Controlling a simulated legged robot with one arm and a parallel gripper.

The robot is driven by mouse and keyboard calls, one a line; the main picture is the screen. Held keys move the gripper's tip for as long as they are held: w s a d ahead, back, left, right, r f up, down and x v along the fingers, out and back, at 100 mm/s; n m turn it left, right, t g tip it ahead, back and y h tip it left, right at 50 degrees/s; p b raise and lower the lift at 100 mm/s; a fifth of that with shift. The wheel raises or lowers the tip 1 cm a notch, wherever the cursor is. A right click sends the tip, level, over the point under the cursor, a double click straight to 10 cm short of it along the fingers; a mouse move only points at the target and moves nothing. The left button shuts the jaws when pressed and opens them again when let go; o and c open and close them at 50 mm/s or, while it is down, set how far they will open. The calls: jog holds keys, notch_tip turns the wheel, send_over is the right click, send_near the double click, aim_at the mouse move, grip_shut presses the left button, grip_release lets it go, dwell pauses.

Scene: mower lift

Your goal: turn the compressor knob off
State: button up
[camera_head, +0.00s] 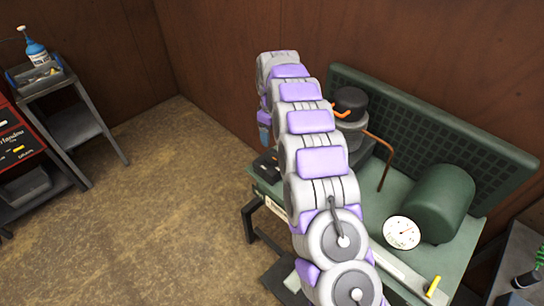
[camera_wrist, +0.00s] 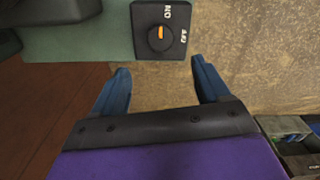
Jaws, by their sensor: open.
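The compressor knob (camera_wrist: 160,38) is a round black dial with an orange pointer line on a black plate, at the top of the wrist view. The plate carries the words ON and OFF; the orange line points up towards the top edge of the plate, nearer the ON print. My gripper (camera_wrist: 160,75) has two blue fingers spread apart with nothing between them, just below the knob in that view and apart from it. The green compressor (camera_head: 440,203) stands at the right in the head view.
A white gauge (camera_head: 401,232), a copper pipe (camera_head: 386,160) and a black motor cap (camera_head: 349,102) stand on the compressor bench. A green mesh panel (camera_head: 430,125) backs it against the brown wall. A grey cart (camera_head: 75,125) stands at left. The floor between is clear.

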aim_at(272, 157)
notch_tip(272, 157, down, 11)
jog(key=shift+d+r+b, duration=0.1)
jog(key=shift+r+b, duration=0.1)
jog(key=shift+b, duration=0.65)
jog(key=shift+a+f, duration=0.2)
jog(key=shift+f, duration=0.35)
jog(key=shift+c, duration=0.3)
jog(key=shift+d, duration=0.1)
jog(key=c, duration=1)
